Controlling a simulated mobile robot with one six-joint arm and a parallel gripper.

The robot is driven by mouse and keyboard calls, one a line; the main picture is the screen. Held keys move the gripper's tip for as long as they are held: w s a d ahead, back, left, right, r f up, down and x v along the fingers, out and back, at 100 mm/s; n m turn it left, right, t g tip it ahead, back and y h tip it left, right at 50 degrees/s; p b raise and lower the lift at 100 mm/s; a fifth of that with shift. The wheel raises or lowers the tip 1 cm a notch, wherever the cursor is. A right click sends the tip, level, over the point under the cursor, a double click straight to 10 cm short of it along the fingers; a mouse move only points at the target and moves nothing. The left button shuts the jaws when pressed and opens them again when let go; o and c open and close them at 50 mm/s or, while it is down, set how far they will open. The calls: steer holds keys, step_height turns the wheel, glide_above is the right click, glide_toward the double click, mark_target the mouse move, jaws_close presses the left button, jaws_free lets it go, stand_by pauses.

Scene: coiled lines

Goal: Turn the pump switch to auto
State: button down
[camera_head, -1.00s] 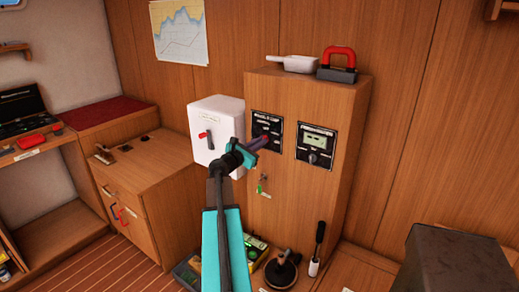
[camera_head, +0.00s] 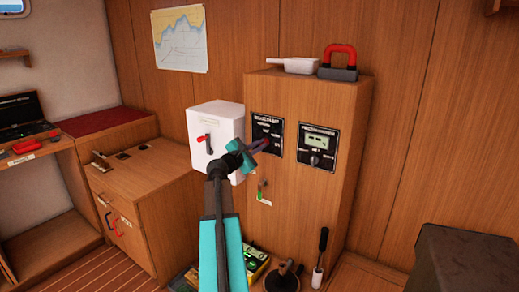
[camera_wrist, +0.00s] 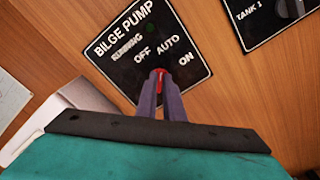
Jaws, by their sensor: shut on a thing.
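The black bilge pump panel (camera_head: 263,122) is on the front of the wooden cabinet. In the wrist view the panel (camera_wrist: 135,75) carries the words RUNNING, OFF, AUTO and ON. My gripper (camera_head: 279,147) reaches the panel's lower part. Its purple fingers are shut on the red pump switch (camera_wrist: 159,73), which shows only as a small red piece between the fingertips. The switch sits below the OFF and AUTO labels. The fingers hide most of it, so I cannot tell exactly which label it points to.
A second panel with a small display (camera_head: 318,145) is just to the right. A key with a green tag (camera_head: 264,196) hangs below.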

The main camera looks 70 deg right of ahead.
steer(key=shift+r, duration=0.1)
steer(key=c, duration=1.9)
jaws_free()
steer(key=shift+o, duration=0.2)
steer(key=b+v, duration=0.1)
steer(key=v, duration=1.3)
steer(key=shift+d, duration=0.1)
